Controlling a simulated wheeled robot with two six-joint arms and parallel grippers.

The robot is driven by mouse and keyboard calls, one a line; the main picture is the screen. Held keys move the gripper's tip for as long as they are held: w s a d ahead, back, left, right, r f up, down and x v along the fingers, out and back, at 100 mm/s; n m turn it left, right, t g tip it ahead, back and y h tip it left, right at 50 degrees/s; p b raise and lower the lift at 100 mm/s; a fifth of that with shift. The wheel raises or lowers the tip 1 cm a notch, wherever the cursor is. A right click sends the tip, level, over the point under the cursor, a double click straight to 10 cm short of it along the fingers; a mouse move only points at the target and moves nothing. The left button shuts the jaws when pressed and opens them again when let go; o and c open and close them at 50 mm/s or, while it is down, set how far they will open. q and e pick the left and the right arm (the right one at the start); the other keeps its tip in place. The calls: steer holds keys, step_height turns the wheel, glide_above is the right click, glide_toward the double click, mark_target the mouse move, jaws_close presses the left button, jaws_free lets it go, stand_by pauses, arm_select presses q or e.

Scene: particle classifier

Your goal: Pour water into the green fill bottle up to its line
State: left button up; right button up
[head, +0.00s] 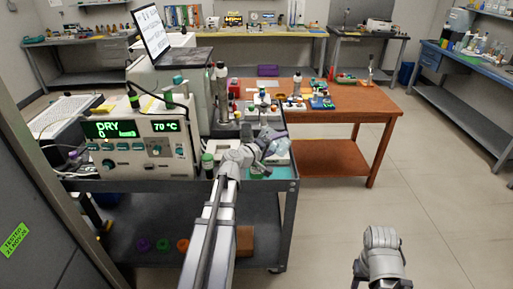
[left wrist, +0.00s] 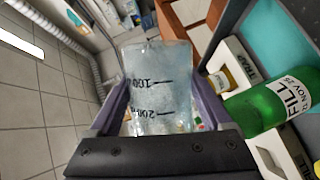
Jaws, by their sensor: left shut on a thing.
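My left gripper (head: 268,143) is over the right part of the dark cart top in the head view. In the left wrist view its two purple fingers (left wrist: 165,112) are shut on a clear beaker (left wrist: 160,80) with black 100 and 200 marks. The beaker looks pale inside; I cannot tell its water level. The green fill bottle (left wrist: 268,108), with a white FILL label, is just right of the gripper in the left wrist view. Its fill line cannot be made out. In the head view my arm and gripper mostly hide that spot. My right arm's end (head: 381,252) is at the lower right; its fingers cannot be made out.
A machine reading DRY and 70 °C (head: 135,140) stands on the cart's left. A bottle with a green cap (head: 208,163) stands left of my left gripper. A white tray (left wrist: 283,150) lies by the fill bottle. A brown table (head: 345,99) stands behind; the floor at right is clear.

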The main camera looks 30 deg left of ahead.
arm_select(q)
steer(key=shift+a+r+n, duration=0.25)
steer(key=shift+r+n, duration=0.05)
steer(key=shift+n, duration=0.1)
stand_by(0.9)
steer(key=shift+d+f, duration=0.2)
steer(key=f+m, duration=0.1)
steer(key=f+m+y+b, duration=0.1)
steer(key=shift+s+d+f+m, duration=0.1)
steer(key=shift+d+f+m, duration=0.05)
steer(key=shift+d+m, duration=0.15)
steer(key=shift+a+f+m+g+y, duration=0.15)
steer(key=shift+f+m+g+y, duration=0.15)
steer(key=shift+m, duration=0.2)
steer(key=shift+r, duration=0.15)
steer(key=shift+a+f+m+b, duration=0.1)
steer(key=shift+f+m+b, duration=0.3)
steer(key=shift+f+m, duration=0.25)
steer(key=shift+d+f+m+y+b, duration=0.55)
steer(key=shift+f+m+y+b, duration=0.15)
steer(key=shift+m, duration=0.35)
steer(key=shift+d+f+m+y+b, duration=0.5)
steer(key=shift+f+m+y+b, duration=0.25)
steer(key=shift+m, duration=0.3)
steer(key=shift+d+f+m+y+b, duration=0.55)
steer(key=shift+f+m+y+b, duration=0.15)
steer(key=shift+m, duration=0.35)
